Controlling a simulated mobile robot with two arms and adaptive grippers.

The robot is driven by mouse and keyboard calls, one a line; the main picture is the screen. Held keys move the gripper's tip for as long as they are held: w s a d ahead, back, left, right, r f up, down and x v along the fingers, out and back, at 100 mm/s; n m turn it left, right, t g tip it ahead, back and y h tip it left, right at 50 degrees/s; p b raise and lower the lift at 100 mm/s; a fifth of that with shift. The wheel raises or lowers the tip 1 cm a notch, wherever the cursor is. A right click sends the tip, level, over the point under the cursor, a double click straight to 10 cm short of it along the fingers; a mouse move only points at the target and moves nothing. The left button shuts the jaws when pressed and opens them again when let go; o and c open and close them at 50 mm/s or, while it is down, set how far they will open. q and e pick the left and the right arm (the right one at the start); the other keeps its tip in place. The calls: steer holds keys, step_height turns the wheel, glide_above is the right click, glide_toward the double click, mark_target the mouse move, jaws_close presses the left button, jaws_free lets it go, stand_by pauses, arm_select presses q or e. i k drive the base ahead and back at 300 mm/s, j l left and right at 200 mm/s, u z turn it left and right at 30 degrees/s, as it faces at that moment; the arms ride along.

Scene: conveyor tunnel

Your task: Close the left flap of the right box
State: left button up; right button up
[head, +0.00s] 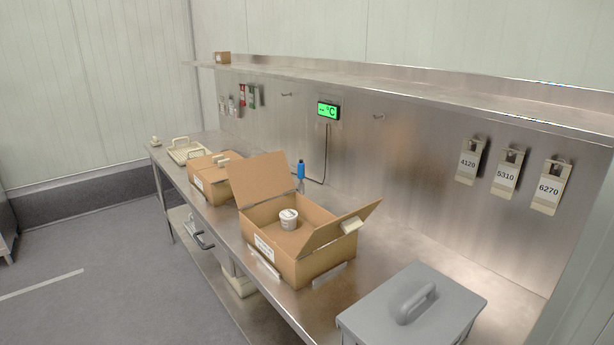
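The right box (326,262) is an open cardboard carton on the steel bench. Its left flap (262,176) stands up, leaning outward to the left. Its right flap (345,220) also stands open, tilted out to the right, with a pale handle (352,225) on it. A white lidded tub (288,218) shows inside the box; the rest of the inside is partly hidden by the front wall. The left box (215,189) sits farther along the bench with its top folded over. Neither of my grippers is in view.
A grey lidded bin (412,312) with a handle stands on the bench at the near right. A blue-topped bottle (301,170) is behind the right box. A shelf (400,88) runs above the bench (395,245). Floor (110,270) at the left is clear.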

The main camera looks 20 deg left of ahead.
mark_target(255, 179)
steer(key=i+j+z, duration=0.15)
steer(key=j+z, duration=0.3)
steer(key=j, duration=0.4)
steer(key=j+z, duration=0.45)
steer(key=j, duration=0.4)
